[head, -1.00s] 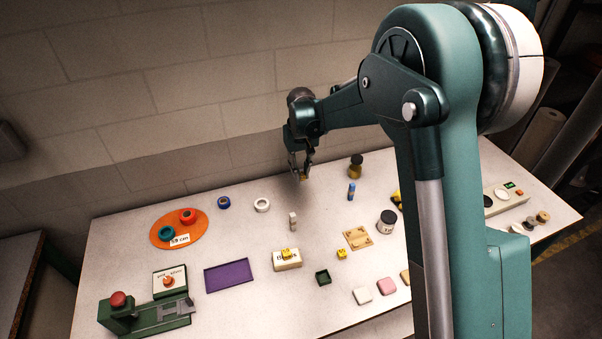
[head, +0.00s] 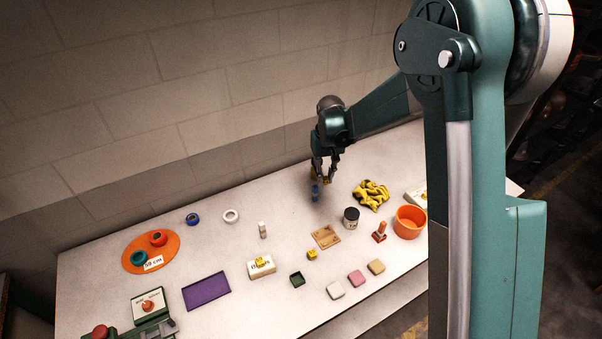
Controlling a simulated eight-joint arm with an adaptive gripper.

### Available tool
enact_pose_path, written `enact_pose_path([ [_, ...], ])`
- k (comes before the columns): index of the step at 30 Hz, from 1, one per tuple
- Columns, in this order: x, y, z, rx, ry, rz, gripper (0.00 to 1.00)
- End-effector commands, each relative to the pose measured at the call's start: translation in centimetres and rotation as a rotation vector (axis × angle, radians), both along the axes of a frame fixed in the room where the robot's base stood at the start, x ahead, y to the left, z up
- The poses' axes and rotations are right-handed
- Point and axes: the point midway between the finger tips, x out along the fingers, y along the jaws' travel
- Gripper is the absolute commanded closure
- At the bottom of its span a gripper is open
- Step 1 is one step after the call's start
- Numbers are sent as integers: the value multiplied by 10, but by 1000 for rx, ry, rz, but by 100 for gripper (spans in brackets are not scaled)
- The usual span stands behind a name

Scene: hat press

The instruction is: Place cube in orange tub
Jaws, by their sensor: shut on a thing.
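The orange tub (head: 410,221) stands open at the right of the table, partly cut off by my own arm. My gripper (head: 325,178) points down above the back middle of the table, to the left of the tub and apart from it. It is shut on a small yellowish thing, probably the cube; its shape is mostly hidden by the fingers and blends with a brown bottle behind. A yellow block (head: 312,254) lies on the table, and another yellow block (head: 260,261) sits on a pale box (head: 262,271).
Between gripper and tub are a yellow crumpled heap (head: 371,194), a dark-lidded jar (head: 351,219) and an orange-handled stamp (head: 380,232). A wooden plate (head: 326,237) and purple tray (head: 206,292) lie nearer the front.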

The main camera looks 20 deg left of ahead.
Motion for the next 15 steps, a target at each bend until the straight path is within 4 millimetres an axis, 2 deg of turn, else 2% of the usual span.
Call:
enact_pose_path([
  [1,2,-19,6,0,0,-24,89],
  [15,4,-161,25,0,0,-218,89],
])
